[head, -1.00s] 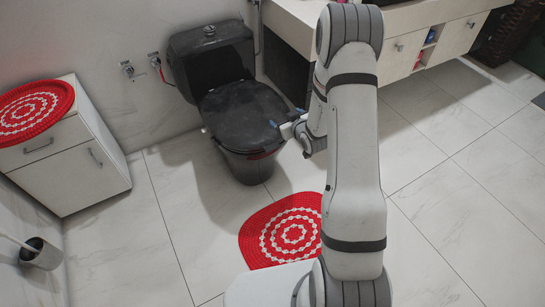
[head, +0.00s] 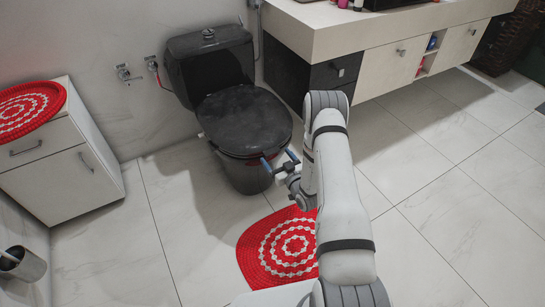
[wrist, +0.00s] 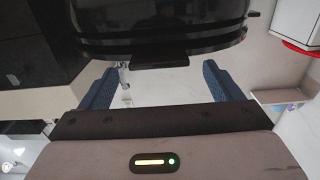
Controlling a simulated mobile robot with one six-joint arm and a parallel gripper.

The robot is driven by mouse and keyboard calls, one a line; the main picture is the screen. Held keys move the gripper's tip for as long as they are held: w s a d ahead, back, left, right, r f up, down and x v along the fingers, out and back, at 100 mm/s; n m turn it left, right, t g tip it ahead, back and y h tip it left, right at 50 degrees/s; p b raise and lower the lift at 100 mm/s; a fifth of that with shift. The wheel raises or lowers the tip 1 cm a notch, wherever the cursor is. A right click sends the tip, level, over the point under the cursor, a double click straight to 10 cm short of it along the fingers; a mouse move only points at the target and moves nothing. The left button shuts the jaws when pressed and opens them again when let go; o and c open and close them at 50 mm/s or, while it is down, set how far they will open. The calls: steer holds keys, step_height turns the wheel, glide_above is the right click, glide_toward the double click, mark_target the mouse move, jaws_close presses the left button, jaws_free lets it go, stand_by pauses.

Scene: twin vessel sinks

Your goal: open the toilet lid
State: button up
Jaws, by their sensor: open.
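The black toilet (head: 235,175) stands against the back wall, its tank (head: 212,65) behind it. Its dark lid (head: 243,118) lies flat and closed over the bowl. My gripper (head: 280,159) is low at the lid's front right edge. Its two blue fingers are apart with nothing between them. In the wrist view the fingers of my gripper (wrist: 160,86) point toward the glossy black front rim of the toilet (wrist: 165,35), with a small dark tab (wrist: 160,62) in the gap. I cannot tell whether a finger touches the rim.
A red and white round mat (head: 285,247) lies on the floor in front of the toilet, partly behind my arm. A white cabinet (head: 70,160) with another red mat on top stands left. A vanity counter (head: 370,50) stands right.

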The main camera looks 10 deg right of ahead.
steer(key=shift+x, duration=1.2)
